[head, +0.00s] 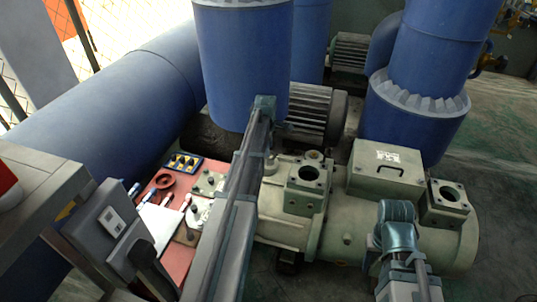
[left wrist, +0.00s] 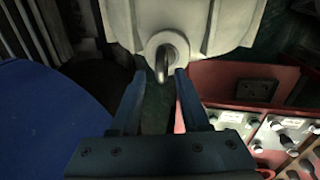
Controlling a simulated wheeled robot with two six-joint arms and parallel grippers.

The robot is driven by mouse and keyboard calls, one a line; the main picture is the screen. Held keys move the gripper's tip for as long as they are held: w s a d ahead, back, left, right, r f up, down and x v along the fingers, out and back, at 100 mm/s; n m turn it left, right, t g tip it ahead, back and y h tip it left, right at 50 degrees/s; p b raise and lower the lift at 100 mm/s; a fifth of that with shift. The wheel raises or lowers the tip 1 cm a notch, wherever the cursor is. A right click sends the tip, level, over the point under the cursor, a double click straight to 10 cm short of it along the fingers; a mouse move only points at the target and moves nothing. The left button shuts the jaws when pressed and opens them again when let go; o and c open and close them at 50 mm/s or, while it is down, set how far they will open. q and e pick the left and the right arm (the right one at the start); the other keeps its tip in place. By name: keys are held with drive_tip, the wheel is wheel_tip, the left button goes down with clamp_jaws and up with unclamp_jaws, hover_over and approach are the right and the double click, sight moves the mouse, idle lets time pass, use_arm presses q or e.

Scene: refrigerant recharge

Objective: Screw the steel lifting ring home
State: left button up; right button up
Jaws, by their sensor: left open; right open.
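The steel lifting ring (left wrist: 165,60) stands out from a round pale boss on the compressor's end in the left wrist view. My left gripper (left wrist: 158,80) is open, with its two fingertips just short of the ring, one to each side of its line. Nothing is between the fingers. In the head view my left gripper (head: 268,166) is at the left end of the green-grey compressor (head: 345,205), and my own arm hides the ring there. My right gripper (head: 388,240) is open in front of the compressor's right half, holding nothing that I can see; its fingers are hard to make out.
A red tray (head: 173,246) with fittings and tools lies left of the compressor, close to my left arm. A grey cabinet (head: 112,225) stands at the lower left. Large blue pipes (head: 240,60) rise behind. The floor (head: 505,190) at the right is clear.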

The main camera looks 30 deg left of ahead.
use_arm(q)
drive_tip(key=shift+f, duration=0.2)
clamp_jaws()
drive_tip(key=shift+m, duration=0.3)
drive_tip(key=m, duration=0.2)
drive_tip(key=m+h, duration=0.1)
drive_tip(key=m, duration=0.2)
drive_tip(key=shift+w+a, duration=0.2)
drive_tip(key=m+h, duration=0.1)
drive_tip(key=m, duration=0.4)
drive_tip(key=shift+w+a+m, duration=0.1)
drive_tip(key=shift+w+m, duration=0.05)
drive_tip(key=shift+m, duration=0.15)
idle(0.4)
unclamp_jaws()
